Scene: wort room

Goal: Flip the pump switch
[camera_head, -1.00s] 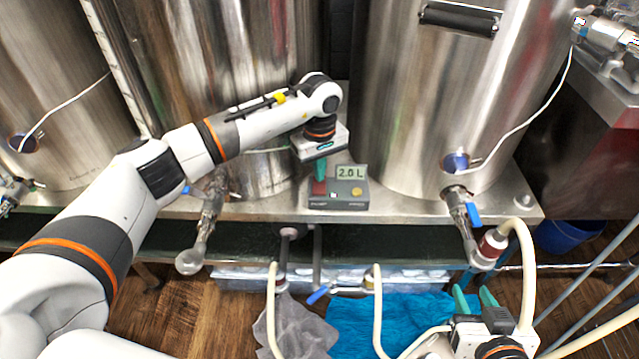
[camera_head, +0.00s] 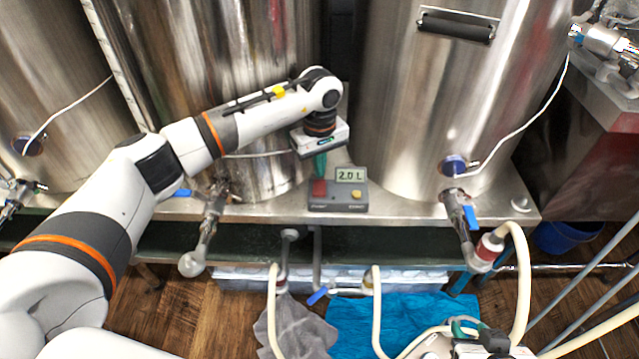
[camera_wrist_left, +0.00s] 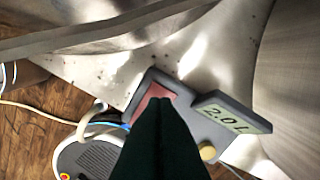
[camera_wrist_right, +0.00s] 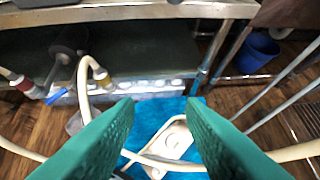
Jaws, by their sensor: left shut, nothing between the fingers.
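The pump control box (camera_head: 338,205) is a small grey unit on the steel ledge between two tanks. It carries a red switch (camera_head: 319,187) on its left, a display (camera_head: 350,175) reading 2.0 L and a yellow knob (camera_head: 356,194). My left gripper (camera_head: 320,170) is shut and empty, pointing down just behind and above the red switch. In the left wrist view its dark fingers (camera_wrist_left: 160,103) cover part of the red switch (camera_wrist_left: 150,97); whether they touch it I cannot tell. My right gripper (camera_wrist_right: 163,110) is open and empty, low at the front right.
Large steel tanks (camera_head: 440,110) stand close behind and beside the box. Valves with blue handles (camera_head: 472,217) and pale hoses (camera_head: 522,260) hang along the ledge's front (camera_head: 420,213). A blue cloth (camera_head: 390,325) and a grey cloth (camera_head: 300,330) lie below.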

